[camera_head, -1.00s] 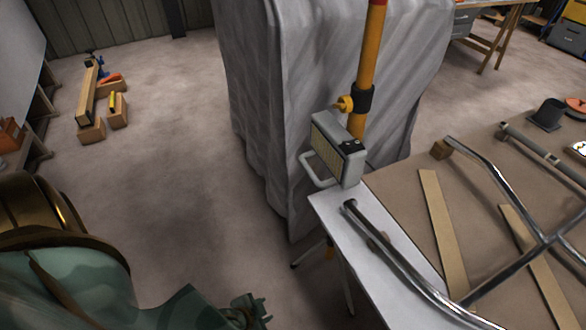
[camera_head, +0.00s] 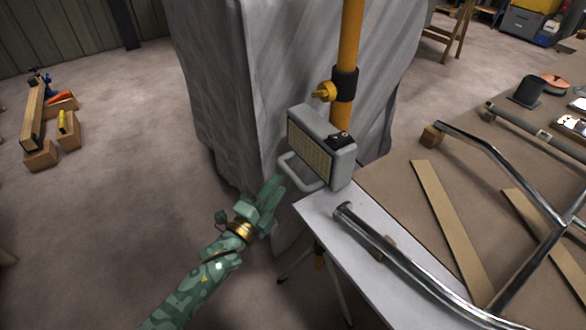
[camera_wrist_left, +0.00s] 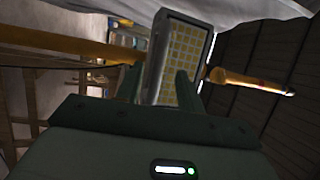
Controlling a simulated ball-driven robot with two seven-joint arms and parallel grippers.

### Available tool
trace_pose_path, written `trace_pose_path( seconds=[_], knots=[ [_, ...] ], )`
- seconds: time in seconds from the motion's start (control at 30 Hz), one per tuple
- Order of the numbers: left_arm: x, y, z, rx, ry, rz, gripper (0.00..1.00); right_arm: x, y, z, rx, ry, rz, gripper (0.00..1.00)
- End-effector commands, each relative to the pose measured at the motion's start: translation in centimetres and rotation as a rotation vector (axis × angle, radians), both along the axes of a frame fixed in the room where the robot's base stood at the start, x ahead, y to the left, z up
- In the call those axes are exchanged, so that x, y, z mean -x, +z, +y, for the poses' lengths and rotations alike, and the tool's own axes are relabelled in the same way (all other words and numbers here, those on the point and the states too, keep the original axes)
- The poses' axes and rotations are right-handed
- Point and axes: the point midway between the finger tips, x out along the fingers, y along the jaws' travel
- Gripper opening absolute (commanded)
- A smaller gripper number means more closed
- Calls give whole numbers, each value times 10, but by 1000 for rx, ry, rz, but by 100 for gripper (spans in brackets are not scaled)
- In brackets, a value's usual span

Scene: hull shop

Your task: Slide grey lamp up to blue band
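The grey lamp (camera_head: 322,147), a boxy work light with a yellow-gridded face and a light grey loop handle (camera_head: 300,172), sits low on a yellow pole (camera_head: 349,45). A black collar (camera_head: 344,84) with a yellow knob (camera_head: 325,92) is around the pole just above the lamp. My left gripper (camera_head: 274,190) is just left of the handle; I cannot tell if it touches. In the left wrist view its fingers (camera_wrist_left: 158,84) stand apart with nothing gripped, and the lamp (camera_wrist_left: 180,55) is beyond them. I see no blue band. My right gripper is out of view.
A grey draped sheet (camera_head: 225,90) hangs behind the pole. A workbench (camera_head: 400,190) with a white edge, metal tubes (camera_head: 400,262) and wooden strips (camera_head: 450,230) is at right. Wooden blocks (camera_head: 42,155) lie on the floor at left.

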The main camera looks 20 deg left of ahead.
Motion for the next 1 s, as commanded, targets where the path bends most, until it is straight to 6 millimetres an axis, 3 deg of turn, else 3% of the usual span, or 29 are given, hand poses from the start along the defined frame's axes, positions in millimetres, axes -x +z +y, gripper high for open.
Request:
trace_pose_path(
  seconds=[0.1,0.3,0.47,0.73,0.77,0.9,1.0],
  knots=[
    [-29,2,-8,1,0,1,38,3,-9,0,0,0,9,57],
    [-62,7,-16,1,0,4,38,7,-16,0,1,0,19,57],
    [-73,11,-19,2,0,3,38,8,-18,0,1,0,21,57],
    [-75,12,-20,2,0,3,38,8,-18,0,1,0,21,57],
    [-75,12,-20,2,0,3,35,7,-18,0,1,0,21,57],
    [-74,13,-20,2,1,3,0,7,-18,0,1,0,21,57],
    [-74,13,-20,3,0,2,0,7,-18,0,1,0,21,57]
  ],
)
